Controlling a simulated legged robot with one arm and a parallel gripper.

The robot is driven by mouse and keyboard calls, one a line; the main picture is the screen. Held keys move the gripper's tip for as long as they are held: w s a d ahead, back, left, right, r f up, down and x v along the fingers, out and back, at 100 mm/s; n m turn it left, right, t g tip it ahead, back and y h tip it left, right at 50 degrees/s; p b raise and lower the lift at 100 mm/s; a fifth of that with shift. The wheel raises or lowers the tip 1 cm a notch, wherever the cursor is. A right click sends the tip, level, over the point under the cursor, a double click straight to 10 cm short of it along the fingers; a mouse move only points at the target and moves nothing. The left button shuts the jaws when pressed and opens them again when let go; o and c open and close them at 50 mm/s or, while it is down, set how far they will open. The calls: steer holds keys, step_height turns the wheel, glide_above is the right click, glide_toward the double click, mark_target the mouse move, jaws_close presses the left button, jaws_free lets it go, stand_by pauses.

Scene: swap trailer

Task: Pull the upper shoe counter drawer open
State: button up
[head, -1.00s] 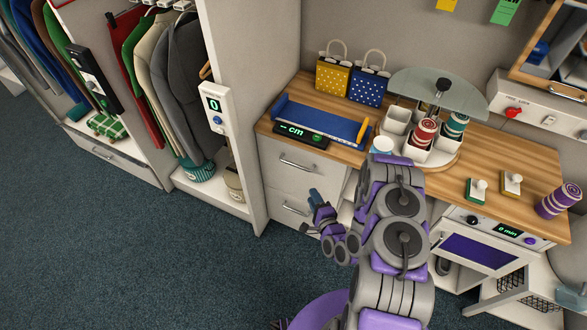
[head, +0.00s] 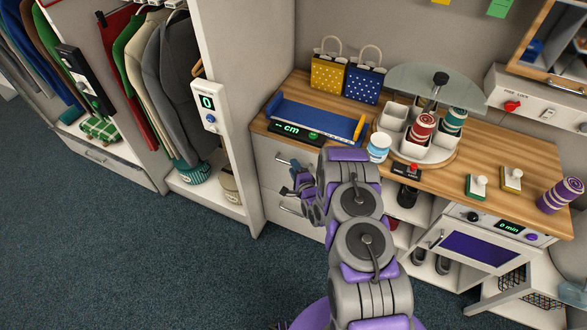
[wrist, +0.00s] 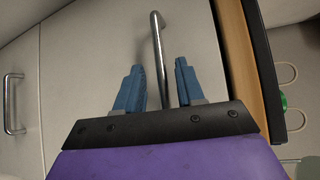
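The upper drawer (head: 268,155) is a grey front under the wooden counter top, with a metal bar handle partly hidden by my arm in the head view. It looks shut. In the wrist view the upper drawer's handle (wrist: 157,50) runs between the two blue fingers of my gripper (wrist: 158,85). The fingers stand apart on either side of the bar, with gaps showing. In the head view my gripper (head: 303,180) is at the drawer front, its fingertips hard to make out. The lower drawer's handle (wrist: 13,103) is at the left in the wrist view.
On the wooden counter (head: 440,180) stand a blue measuring tray (head: 318,118), a white cup (head: 378,148), a round carousel with tins (head: 420,130) and two patterned bags. A wardrobe wall (head: 245,100) is left of the drawers. The carpet (head: 130,250) in front is clear.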

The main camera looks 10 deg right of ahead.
steer(key=shift+w+a, duration=0.15)
steer(key=shift+w, duration=0.45)
steer(key=shift+c, duration=0.5)
steer(key=shift+s+f, duration=0.1)
jaws_close()
